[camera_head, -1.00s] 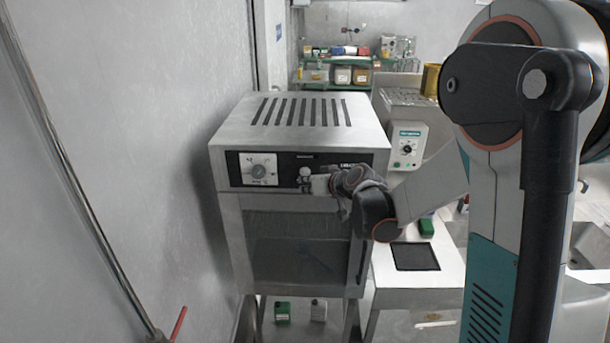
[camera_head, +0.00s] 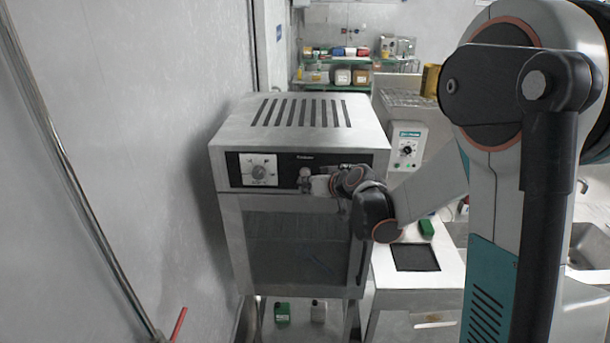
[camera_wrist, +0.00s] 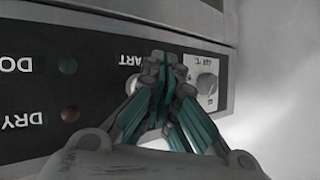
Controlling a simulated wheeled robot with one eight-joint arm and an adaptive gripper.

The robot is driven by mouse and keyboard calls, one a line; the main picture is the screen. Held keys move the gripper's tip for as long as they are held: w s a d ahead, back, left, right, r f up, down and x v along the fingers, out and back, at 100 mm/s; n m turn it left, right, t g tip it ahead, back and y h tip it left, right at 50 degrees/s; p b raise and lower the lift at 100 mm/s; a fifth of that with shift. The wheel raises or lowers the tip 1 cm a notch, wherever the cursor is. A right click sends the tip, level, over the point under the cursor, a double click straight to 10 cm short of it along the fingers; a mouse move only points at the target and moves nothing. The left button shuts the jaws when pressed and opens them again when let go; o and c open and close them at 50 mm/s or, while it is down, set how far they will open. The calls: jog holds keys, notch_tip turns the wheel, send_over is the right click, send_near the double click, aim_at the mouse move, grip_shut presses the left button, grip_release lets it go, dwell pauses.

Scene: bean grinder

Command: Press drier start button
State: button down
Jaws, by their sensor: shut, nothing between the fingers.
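The drier (camera_head: 228,240) is a metal cabinet with a slotted top, a dark control panel and a windowed front door. Its dial (camera_head: 258,170) is at the panel's left. My gripper (camera_head: 305,181) is shut and empty, right at the panel beside the dial. In the wrist view the panel appears upside down. There my closed fingertips (camera_wrist: 165,62) lie over the panel between the START label (camera_wrist: 126,57) and the dial. A pale round start button (camera_wrist: 131,84) shows in part beside the fingers. The fingers hide the rest, and I cannot tell whether they touch it.
A green light (camera_wrist: 67,65) and a red light (camera_wrist: 70,113) are on the panel. A wall (camera_head: 150,120) stands close on the left. A low metal table (camera_head: 390,285) with a green object (camera_head: 426,228) is right of the drier. Shelves (camera_head: 345,88) are at the back.

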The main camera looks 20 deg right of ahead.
jog(key=shift+w, duration=0.1)
dwell(0.3)
jog(key=shift+w+d, duration=0.15)
jog(key=shift+w, duration=0.2)
jog(key=shift+w+d+b, duration=0.15)
jog(key=shift+w+b, duration=0.25)
jog(key=shift+b, duration=0.05)
dwell(0.7)
jog(key=shift+s, duration=0.15)
jog(key=shift+s+a, duration=0.3)
jog(key=shift+s, duration=0.4)
jog(key=s, duration=0.1)
jog(key=s+a, duration=0.1)
jog(key=s, duration=0.1)
jog(key=s+b, duration=0.1)
jog(key=shift+s+a, duration=0.25)
jog(key=shift+s, duration=0.15)
dwell(0.7)
